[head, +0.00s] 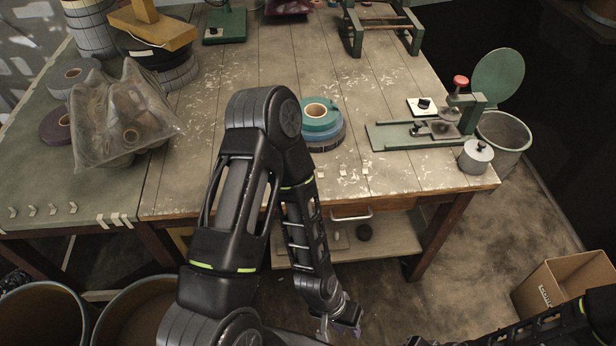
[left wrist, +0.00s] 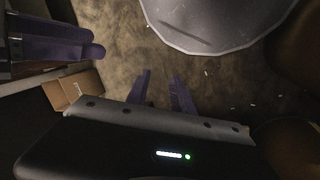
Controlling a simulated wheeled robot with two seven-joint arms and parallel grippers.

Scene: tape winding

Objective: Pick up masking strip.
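Small pale strips sit along the table's front edge. A few masking strips (head: 343,173) are right of my left arm, and several more (head: 115,220) are at the left table's corner. I cannot tell which one is the task's strip. My left gripper (head: 345,325) hangs low in front of the table, below the tabletop and away from the strips. In the left wrist view its two purple fingers (left wrist: 162,80) stand apart with nothing between them. My right arm comes in at the bottom right, and its gripper is mostly cut off by the frame in the head view.
Stacked tape rolls (head: 320,122) lie mid-table, partly behind my left arm. A plastic-wrapped bundle (head: 122,118) is at left. A green clamp fixture (head: 425,132) and a metal weight (head: 476,156) stand at right. A cardboard box (head: 565,290) and bins (head: 140,305) are on the floor.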

